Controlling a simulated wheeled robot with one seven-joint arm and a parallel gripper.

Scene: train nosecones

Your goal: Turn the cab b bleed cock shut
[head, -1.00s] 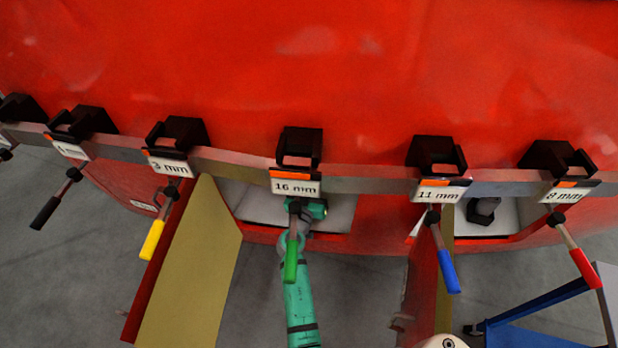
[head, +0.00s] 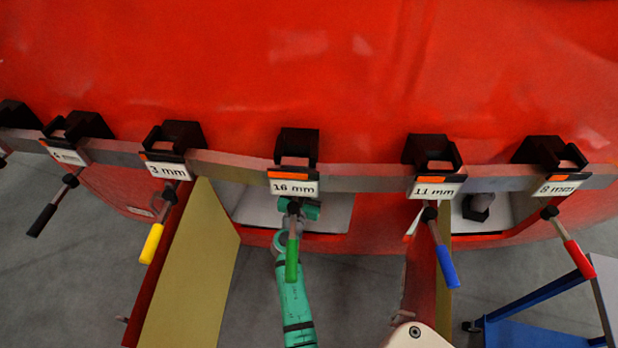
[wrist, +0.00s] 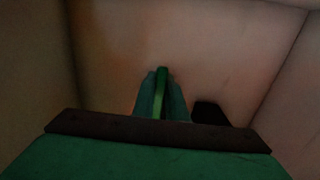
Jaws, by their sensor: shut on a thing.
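In the wrist view my gripper (wrist: 159,92) is shut on a narrow bright green bar (wrist: 162,73), which looks like the handle of a bleed cock. The bar stands upright in the picture between the two fingers. A dark block (wrist: 210,112) sits just right of the fingers, against the pale recess wall. In the head view my green arm reaches into the open recess (head: 335,212) under the 16 mm plate; the fingers and the bar are hidden there. I cannot read any label that says which cab this cock belongs to.
A rail (head: 355,178) runs across the red nosecone with several hanging coloured-handled tools; the green-handled tool (head: 292,258) hangs in front of my arm. An open tan door panel (head: 190,270) stands left, another open door (head: 421,275) right. A blue cart (head: 535,325) is lower right.

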